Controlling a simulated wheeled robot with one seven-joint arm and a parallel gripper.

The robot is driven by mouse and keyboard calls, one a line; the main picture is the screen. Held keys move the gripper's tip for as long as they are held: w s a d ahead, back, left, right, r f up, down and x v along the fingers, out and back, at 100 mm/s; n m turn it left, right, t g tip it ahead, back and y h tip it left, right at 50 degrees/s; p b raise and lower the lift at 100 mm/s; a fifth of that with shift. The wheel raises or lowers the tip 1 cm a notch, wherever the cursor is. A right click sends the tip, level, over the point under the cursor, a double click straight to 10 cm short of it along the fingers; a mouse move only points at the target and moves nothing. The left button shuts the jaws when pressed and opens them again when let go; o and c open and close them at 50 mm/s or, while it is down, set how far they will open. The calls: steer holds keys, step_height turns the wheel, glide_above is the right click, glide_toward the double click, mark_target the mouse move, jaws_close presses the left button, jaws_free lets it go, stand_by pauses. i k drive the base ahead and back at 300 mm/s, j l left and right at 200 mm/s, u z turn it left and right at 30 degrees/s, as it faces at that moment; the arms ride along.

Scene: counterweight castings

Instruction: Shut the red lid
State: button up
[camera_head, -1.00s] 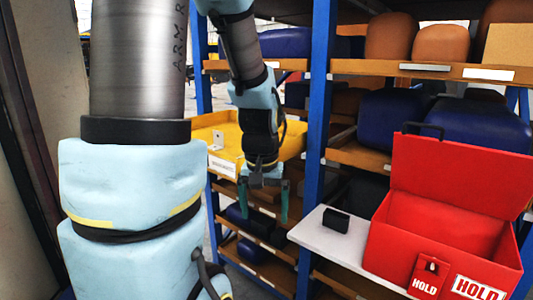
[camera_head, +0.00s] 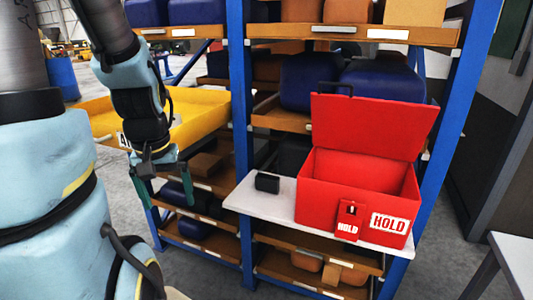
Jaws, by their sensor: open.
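The red lid (camera_head: 372,126) stands raised at the back of the red box (camera_head: 325,213), tilted back past upright, with a dark handle (camera_head: 337,88) on its top edge. The box is open and looks empty. Its front bears a white HOLD label (camera_head: 389,222) and a red HOLD tag with a hasp (camera_head: 348,218). My gripper (camera_head: 162,190) hangs to the left of the box, fingers pointing down and spread apart. It is empty and well away from the lid.
The box stands on a white shelf board (camera_head: 245,199), with a small black block (camera_head: 267,182) left of it. A blue rack post (camera_head: 238,120) stands between my gripper and the box. A yellow tray (camera_head: 202,117) is behind my arm. A white table (camera_head: 515,262) is at the lower right.

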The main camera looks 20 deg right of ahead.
mark_target(395, 130)
steer(key=z, duration=1.4)
